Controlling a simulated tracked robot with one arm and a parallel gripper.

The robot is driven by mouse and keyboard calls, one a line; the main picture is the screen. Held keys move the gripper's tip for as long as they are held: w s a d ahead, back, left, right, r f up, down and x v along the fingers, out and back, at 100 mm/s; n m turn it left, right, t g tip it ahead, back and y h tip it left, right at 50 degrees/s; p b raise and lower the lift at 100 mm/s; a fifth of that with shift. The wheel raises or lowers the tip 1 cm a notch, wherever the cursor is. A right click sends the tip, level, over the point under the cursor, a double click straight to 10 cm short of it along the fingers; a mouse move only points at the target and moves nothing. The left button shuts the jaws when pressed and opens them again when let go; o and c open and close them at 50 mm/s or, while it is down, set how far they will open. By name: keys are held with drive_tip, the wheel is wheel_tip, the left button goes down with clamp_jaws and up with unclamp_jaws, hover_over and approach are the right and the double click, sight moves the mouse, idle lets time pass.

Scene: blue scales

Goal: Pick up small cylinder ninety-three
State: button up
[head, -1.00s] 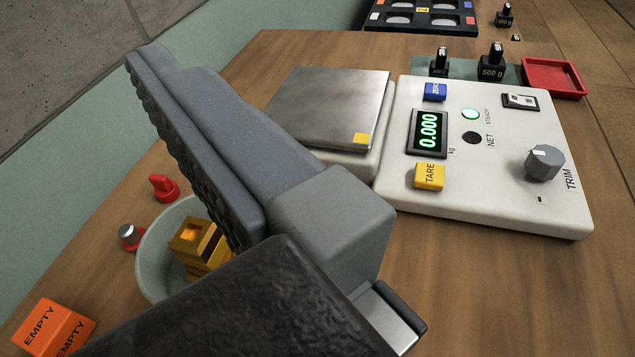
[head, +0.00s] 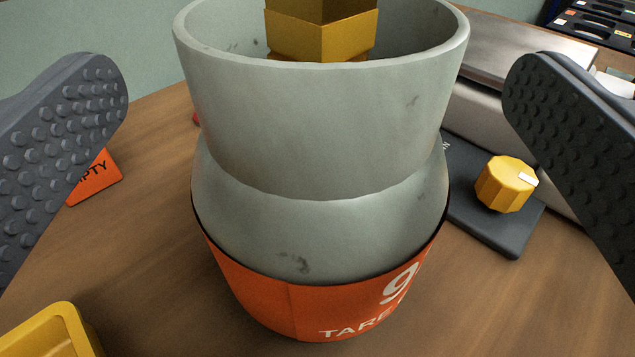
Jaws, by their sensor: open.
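The small cylinder (head: 310,225) is a pale grey, open-topped vessel standing upright in the middle of the view. An orange band (head: 270,300) wraps its lower part, with a white "9" and "TARE" partly readable; the rest of the number is turned out of sight. A brass-coloured faceted piece (head: 320,35) shows inside its mouth, cut off by the top edge. My gripper (head: 315,82) is open, with one studded grey finger on each side of the cylinder. Both fingers are apart from it, with wide gaps.
A dark panel with a yellow knob (head: 505,184) lies right of the cylinder, before a scale with a metal plate (head: 525,50). An orange "EMPTY" block (head: 96,178) sits behind the left finger. A yellow tray (head: 50,330) is at lower left. Bare wood lies in front.

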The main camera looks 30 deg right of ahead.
sight(314, 49)
drive_tip(key=shift+b+x, duration=0.4)
drive_tip(key=shift+x, duration=2.3)
drive_tip(key=shift+r, duration=0.15)
drive_tip(key=c, duration=2.1)
